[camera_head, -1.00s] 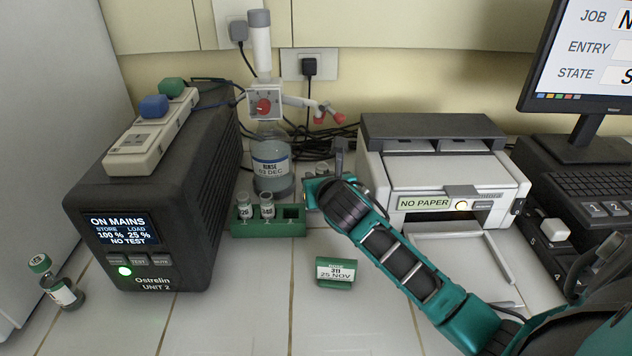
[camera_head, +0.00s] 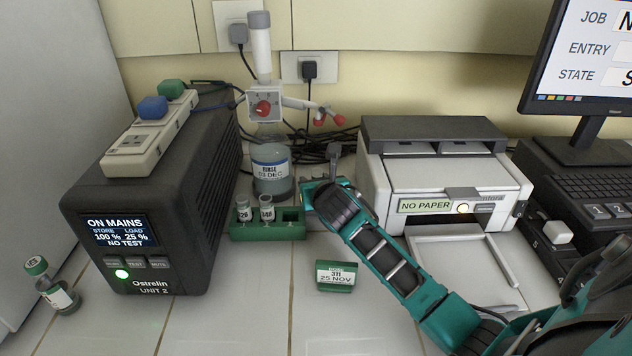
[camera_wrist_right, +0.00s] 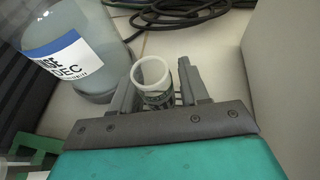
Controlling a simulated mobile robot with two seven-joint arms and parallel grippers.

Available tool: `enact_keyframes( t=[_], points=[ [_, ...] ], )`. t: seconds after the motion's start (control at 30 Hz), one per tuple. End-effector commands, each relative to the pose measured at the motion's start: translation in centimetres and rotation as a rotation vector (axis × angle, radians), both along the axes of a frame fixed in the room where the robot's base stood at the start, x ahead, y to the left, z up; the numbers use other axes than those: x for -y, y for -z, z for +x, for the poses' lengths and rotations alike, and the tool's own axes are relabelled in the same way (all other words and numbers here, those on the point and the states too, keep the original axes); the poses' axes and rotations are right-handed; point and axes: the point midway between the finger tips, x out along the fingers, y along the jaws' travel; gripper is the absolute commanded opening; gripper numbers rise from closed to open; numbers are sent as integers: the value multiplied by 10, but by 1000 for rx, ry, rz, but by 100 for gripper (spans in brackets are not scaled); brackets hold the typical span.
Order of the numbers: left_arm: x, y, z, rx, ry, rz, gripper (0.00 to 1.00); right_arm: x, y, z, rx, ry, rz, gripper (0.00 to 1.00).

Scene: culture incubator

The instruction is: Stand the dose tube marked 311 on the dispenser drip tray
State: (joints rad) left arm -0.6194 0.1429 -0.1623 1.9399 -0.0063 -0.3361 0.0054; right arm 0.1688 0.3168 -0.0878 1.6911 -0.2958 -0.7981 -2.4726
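My right gripper (camera_head: 326,172) is beside the printer's left side, behind the green rack, low near the dispenser. In the right wrist view its fingers (camera_wrist_right: 160,88) stand on both sides of an open-topped clear tube with a white rim (camera_wrist_right: 153,80), and look closed on it. The tube's label cannot be read there. The dispenser (camera_head: 266,104) has a RINSE bottle (camera_head: 271,172), also in the wrist view (camera_wrist_right: 70,55), and a side spout with red tips (camera_head: 322,116). Its drip tray cannot be made out. A green-backed card (camera_head: 336,276) reads 311, 25 NOV. My left gripper is out of view.
The printer (camera_head: 440,185) crowds my right arm. Cables lie behind.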

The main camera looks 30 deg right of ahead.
Motion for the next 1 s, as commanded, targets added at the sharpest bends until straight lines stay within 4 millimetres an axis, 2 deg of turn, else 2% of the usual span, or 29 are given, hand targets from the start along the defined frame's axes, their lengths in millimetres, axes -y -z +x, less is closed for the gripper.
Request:
enact_keyframes(
  t=[0.03,0.1,0.43,0.57,1.0],
  points=[
    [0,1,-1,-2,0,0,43,0,0,0,0,0,0,50],
    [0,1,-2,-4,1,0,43,0,0,0,0,0,0,56],
    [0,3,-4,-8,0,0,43,0,-5,0,1,0,1,56],
    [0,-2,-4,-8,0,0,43,-5,-11,-14,-1,-2,-1,56],
    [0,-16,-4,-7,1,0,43,-31,-42,-85,-1,-2,-1,56]
  ],
)
